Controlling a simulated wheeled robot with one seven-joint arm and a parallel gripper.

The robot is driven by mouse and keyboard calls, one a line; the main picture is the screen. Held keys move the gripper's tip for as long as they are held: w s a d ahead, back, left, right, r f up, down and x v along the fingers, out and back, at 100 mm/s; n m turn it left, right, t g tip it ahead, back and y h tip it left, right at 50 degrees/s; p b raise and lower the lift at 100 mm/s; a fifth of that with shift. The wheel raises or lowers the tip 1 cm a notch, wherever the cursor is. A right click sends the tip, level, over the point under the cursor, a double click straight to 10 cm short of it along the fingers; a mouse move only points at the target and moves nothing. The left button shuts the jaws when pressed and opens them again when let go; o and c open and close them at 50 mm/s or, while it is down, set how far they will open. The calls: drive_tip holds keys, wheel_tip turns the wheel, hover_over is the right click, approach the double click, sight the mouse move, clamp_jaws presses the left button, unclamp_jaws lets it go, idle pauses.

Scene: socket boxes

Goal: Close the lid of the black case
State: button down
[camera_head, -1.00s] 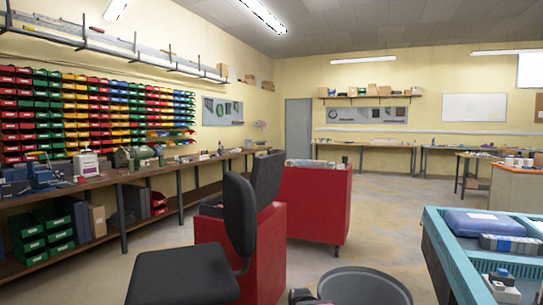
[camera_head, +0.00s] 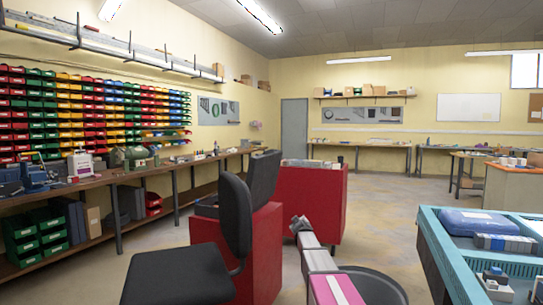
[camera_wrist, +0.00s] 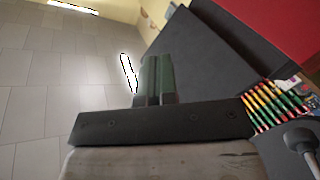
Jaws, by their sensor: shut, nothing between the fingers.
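The black case stands on a red cabinet (camera_head: 262,235). Its dark lid (camera_head: 264,178) is raised and open, partly hidden by the black chair. A bit of the case base (camera_head: 207,207) shows left of the chair back. My gripper (camera_head: 298,223) is in front of the red cabinets, right of and lower than the lid in the picture. In the wrist view, the gripper's fingers (camera_wrist: 155,78) are together with nothing between them. Large dark panels, seemingly the lid (camera_wrist: 205,60), fill the area beyond them; I cannot tell the gap.
A black chair (camera_head: 237,215) stands in front of the case. A second red cabinet (camera_head: 312,200) is behind. A dark round bin (camera_head: 375,287) is beside my arm. A teal-edged workbench (camera_head: 440,245) is at right. Floor is free between the far cabinet and the bench.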

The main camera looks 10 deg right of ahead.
drive_tip(key=w+r+n+t+y, duration=0.4)
drive_tip(key=w+r+n+y, duration=0.6)
drive_tip(key=w+r, duration=0.7)
drive_tip(key=n+g+y, duration=1)
drive_tip(key=n, duration=0.4)
approach(268, 152)
drive_tip(key=x, duration=0.7)
drive_tip(key=shift+a, duration=0.15)
drive_tip(key=shift+a+r, duration=0.1)
